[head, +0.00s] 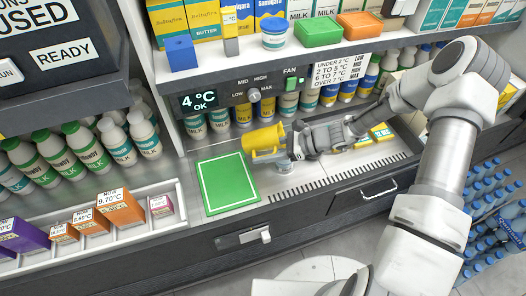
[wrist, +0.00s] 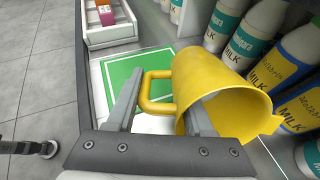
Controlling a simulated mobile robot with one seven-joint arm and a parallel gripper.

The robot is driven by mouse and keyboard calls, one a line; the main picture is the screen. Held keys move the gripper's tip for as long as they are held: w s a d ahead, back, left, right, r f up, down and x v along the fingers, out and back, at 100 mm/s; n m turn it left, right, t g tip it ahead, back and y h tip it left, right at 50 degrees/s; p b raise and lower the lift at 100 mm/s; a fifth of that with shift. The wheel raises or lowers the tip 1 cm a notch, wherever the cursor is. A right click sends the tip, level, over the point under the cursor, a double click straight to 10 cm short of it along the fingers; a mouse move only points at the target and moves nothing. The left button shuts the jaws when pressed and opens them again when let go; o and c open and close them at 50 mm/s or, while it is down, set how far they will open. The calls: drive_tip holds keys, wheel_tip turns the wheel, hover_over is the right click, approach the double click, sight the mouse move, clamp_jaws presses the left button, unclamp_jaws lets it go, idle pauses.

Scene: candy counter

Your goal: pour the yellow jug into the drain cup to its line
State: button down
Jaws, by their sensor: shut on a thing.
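The yellow jug (head: 263,138) is held above the back counter, just right of the green mat. My gripper (head: 283,142) is shut on it. In the wrist view the jug (wrist: 225,85) is tilted, with its yellow handle (wrist: 151,90) beside my gripper's fingers (wrist: 162,110). My fingers hide part of the jug, and I cannot tell its contents.
The green mat (head: 226,184) lies flat on the counter at left. Milk bottles (head: 215,122) stand closely behind the jug. A shelf with cartons and tubs (head: 319,30) overhangs the back. A slotted drain strip (head: 300,188) runs along the front.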

idle(0.5)
drive_tip(key=shift+r+y+b, duration=0.3)
drive_tip(key=shift+y+b, duration=0.15)
drive_tip(key=shift+y, duration=0.25)
drive_tip(key=shift+r+p, duration=0.1)
drive_tip(key=shift+p, duration=0.35)
